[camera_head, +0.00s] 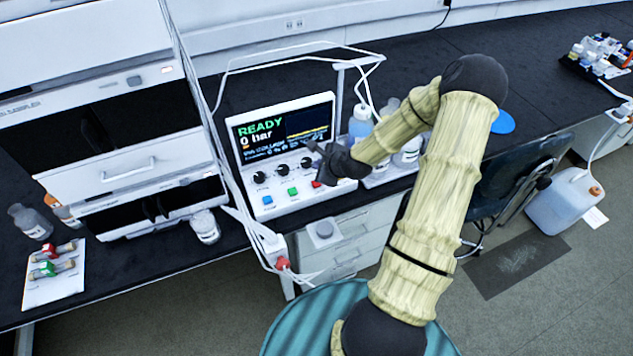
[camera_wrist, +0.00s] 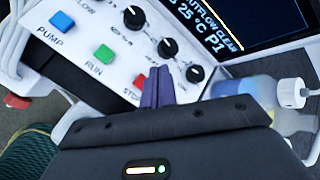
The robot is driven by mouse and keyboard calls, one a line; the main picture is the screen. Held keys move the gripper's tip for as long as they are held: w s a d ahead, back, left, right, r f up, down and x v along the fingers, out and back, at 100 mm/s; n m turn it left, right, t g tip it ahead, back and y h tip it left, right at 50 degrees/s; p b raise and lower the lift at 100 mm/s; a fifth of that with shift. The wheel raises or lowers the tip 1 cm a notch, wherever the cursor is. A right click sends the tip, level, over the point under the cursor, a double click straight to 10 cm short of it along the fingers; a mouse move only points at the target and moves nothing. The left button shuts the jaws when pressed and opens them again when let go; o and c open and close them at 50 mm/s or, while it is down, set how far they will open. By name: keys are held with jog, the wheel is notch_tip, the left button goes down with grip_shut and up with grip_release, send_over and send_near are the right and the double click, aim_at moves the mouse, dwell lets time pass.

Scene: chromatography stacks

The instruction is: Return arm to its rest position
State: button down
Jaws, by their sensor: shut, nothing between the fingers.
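My arm reaches from the lower middle of the head view, up and over, toward the control box. My gripper (camera_head: 314,150) is in front of the control box (camera_head: 318,205), close to its knobs and to the red stop button (camera_head: 317,183). In the wrist view my gripper's fingers (camera_wrist: 157,87) are together with nothing between them, over the panel near the STOP label. Any contact with the panel cannot be told. The screen (camera_head: 283,128) reads READY and 0 bar. The green RUN button (camera_wrist: 103,53) and blue PUMP button (camera_wrist: 62,21) show.
White instrument stacks (camera_head: 120,172) stand left of the box. Bottles (camera_head: 360,122) stand on its right, close to my forearm. A loose tube (camera_head: 300,46) arches above. A chair (camera_head: 510,180) and a waste canister (camera_head: 563,203) are at right. The black bench behind is largely clear.

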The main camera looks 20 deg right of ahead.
dwell(0.4)
jog(key=s+a+r+n+g, duration=0.2)
jog(key=s+a+r+n, duration=0.2)
jog(key=s+n, duration=0.3)
jog(key=s+a+r+n+g+h, duration=0.1)
jog(key=s+a+r+n, duration=0.3)
jog(key=n, duration=0.5)
jog(key=s+a+r+n+g, duration=0.3)
jog(key=s+r+n, duration=0.5)
jog(key=s, duration=0.2)
jog(key=shift+a+n+h, duration=0.4)
